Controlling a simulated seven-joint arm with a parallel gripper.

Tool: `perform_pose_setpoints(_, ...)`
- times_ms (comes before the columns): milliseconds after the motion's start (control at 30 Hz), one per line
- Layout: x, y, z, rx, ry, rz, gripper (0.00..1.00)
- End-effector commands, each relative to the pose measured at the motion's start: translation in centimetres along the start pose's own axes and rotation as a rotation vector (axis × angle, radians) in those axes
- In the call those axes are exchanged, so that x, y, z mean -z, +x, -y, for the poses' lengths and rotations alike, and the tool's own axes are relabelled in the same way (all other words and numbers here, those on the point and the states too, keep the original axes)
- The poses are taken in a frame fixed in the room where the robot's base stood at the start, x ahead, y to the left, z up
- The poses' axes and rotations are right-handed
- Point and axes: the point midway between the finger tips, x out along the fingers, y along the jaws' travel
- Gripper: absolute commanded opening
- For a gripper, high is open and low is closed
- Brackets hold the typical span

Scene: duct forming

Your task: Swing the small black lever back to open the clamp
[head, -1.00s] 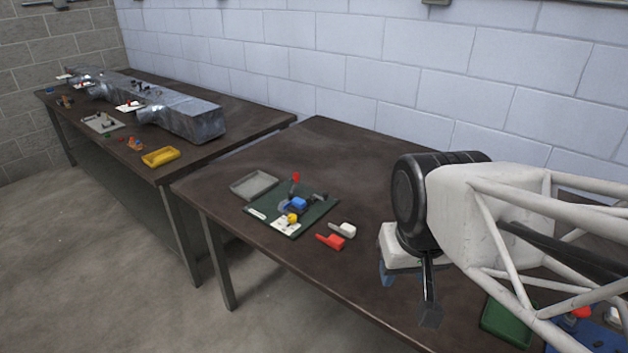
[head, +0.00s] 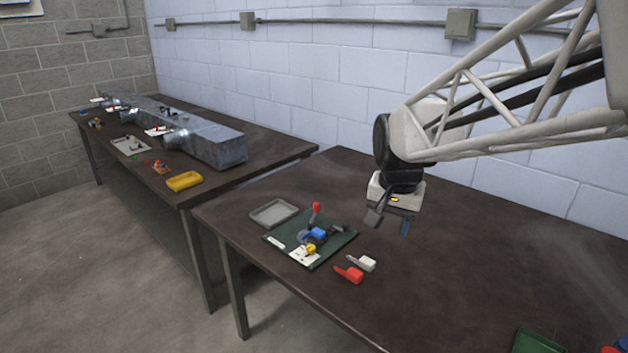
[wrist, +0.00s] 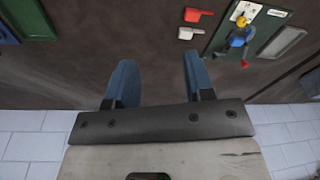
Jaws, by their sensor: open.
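A green board (head: 287,243) lies on the near table and also shows in the wrist view (wrist: 221,33). It carries a small clamp assembly with a blue block (head: 316,234), an upright red-tipped handle (head: 315,209) and a yellow piece (head: 311,248). A small black lever-like part (head: 338,229) is on the right side of the assembly; its exact pose is too small to tell. In the wrist view the blue block (wrist: 237,42) is at the upper right. My gripper (head: 390,221) is open and empty, above the table to the right of the board, apart from everything.
A red piece (head: 349,274) and a white piece (head: 362,263) lie just in front of the board. A grey tray (head: 274,213) lies behind its left side. A green tray (head: 538,342) is at the front right. The table's right middle is clear.

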Motion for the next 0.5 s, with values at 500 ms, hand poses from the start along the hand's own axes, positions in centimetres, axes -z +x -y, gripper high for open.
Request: perform_pose_setpoints(500, 10.0, 4.2, 5.8, -0.033, 0.241, 0.048, 0.48)
